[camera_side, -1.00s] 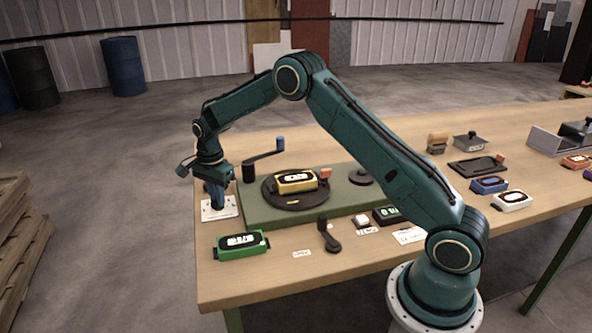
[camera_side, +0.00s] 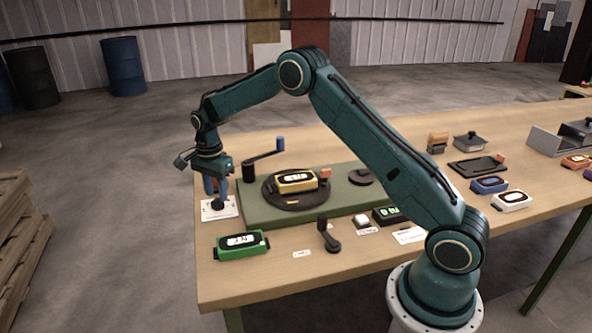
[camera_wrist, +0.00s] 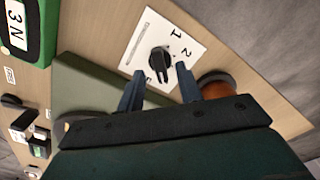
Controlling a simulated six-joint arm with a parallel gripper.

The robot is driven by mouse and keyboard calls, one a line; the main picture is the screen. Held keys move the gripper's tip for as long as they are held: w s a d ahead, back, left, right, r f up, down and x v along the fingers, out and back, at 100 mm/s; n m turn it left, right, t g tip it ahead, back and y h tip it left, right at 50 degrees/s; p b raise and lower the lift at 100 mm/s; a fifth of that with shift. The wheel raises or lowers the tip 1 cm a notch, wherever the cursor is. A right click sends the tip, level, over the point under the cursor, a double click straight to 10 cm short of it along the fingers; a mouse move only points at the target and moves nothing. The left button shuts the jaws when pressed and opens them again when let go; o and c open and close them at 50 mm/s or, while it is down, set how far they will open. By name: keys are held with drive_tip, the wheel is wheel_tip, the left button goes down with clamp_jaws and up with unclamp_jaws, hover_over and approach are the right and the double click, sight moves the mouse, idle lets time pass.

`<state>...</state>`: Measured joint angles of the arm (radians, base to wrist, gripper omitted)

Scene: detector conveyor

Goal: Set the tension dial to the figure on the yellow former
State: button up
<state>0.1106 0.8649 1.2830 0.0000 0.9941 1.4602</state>
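The tension dial is a black knob (camera_wrist: 159,60) on a white plate (camera_wrist: 150,32) with printed figures; 1 and 2 are readable, others are partly hidden. The knob's long end points toward the bottom of the wrist view. The dial also shows in the side view (camera_side: 217,204) at the table's left end. My gripper (camera_wrist: 160,71) is open, its two blue fingers apart on either side of the knob; it also shows above the dial in the side view (camera_side: 216,193). The yellow former (camera_side: 297,182) sits on a dark round turntable; its label is too small to read surely.
A green former (camera_side: 241,246) marked 3 N in the wrist view (camera_wrist: 22,28) lies at the front left. Blue (camera_side: 489,185) and white (camera_side: 512,200) formers lie at the right.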

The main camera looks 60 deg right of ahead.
sight(217, 198)
wheel_tip(217, 198, up, 12)
idle(0.5)
idle(0.3)
drive_tip(key=s+a+r+n+t, duration=0.1)
drive_tip(key=s+a+r+n, duration=0.1)
drive_tip(key=s+r+n, duration=0.6)
drive_tip(key=s+a+r+n+t, duration=0.1)
drive_tip(key=s+a+r+t, duration=0.1)
drive_tip(key=s+r, duration=0.65)
drive_tip(key=s+a+f+n+t, duration=0.1)
drive_tip(key=s+f+n, duration=0.2)
drive_tip(key=s, duration=0.8)
drive_tip(key=s+a+f+n+t, duration=0.1)
drive_tip(key=s+f+n, duration=0.3)
drive_tip(key=s, duration=0.8)
drive_tip(key=shift+a+n+t, duration=0.2)
drive_tip(key=shift+n+t, duration=0.1)
drive_tip(key=shift+n, duration=0.7)
